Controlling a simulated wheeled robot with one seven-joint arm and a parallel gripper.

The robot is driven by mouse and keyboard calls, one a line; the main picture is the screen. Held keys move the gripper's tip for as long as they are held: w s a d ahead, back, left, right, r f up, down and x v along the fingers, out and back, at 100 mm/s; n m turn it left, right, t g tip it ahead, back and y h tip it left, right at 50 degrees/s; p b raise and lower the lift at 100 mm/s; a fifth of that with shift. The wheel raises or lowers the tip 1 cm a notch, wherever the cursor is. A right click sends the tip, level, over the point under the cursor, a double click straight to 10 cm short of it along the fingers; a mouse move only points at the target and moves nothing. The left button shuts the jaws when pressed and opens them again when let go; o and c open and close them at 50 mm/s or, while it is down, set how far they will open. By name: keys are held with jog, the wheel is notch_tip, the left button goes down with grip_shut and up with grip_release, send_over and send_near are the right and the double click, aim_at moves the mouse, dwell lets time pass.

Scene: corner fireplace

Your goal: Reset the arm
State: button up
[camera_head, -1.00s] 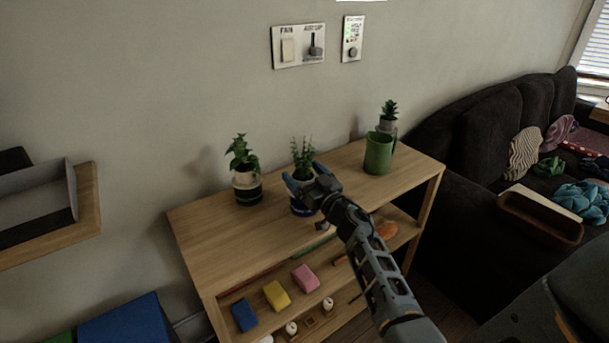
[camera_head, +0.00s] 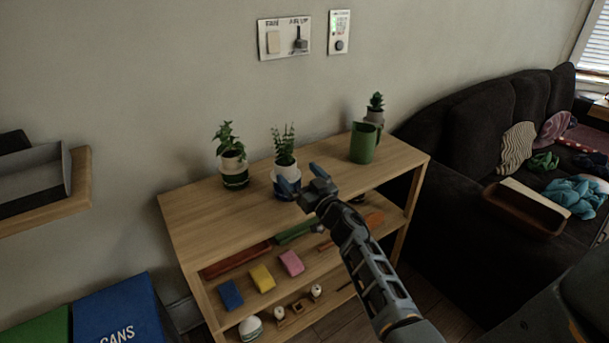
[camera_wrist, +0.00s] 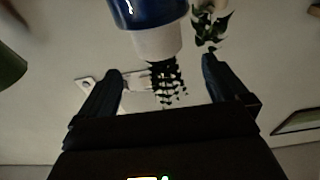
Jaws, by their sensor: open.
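My gripper (camera_head: 302,181) is open and empty, held over the front part of the wooden shelf unit's top (camera_head: 215,215). In the head view it is in front of a plant in a blue and white pot (camera_head: 287,178), partly covering the pot's lower part. In the wrist view (camera_wrist: 160,90) the fingers stand apart, and the blue and white pot (camera_wrist: 155,38) shows upside down beyond them, not gripped. Whether a finger touches the pot cannot be told.
A dark sofa (camera_head: 465,130) stands right. Wall switches (camera_head: 285,38) are above.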

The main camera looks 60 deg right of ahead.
jog(key=shift+s+a, duration=0.15)
jog(key=shift+s, duration=0.1)
jog(key=s+a+f+n+y, duration=0.15)
jog(key=s+a, duration=0.25)
jog(key=a, duration=0.5)
jog(key=s+a+f+n+y, duration=0.1)
jog(key=s+a+y, duration=0.1)
jog(key=s+a, duration=0.5)
jog(key=s+a+f+n+y, duration=0.1)
jog(key=s+a+y, duration=0.1)
jog(key=a, duration=1)
jog(key=s+a+r+n+g+y, duration=0.1)
jog(key=s+a+r+y, duration=0.1)
jog(key=s+a+r, duration=0.3)
jog(key=s+a+r+n+g+y, duration=0.1)
jog(key=s+a+r, duration=0.5)
jog(key=s, duration=0.6)
jog(key=shift+s+a+r+n+y, duration=0.15)
jog(key=shift+a+r+n+y, duration=0.15)
jog(key=shift+a+y, duration=0.6)
jog(key=shift+f, duration=0.1)
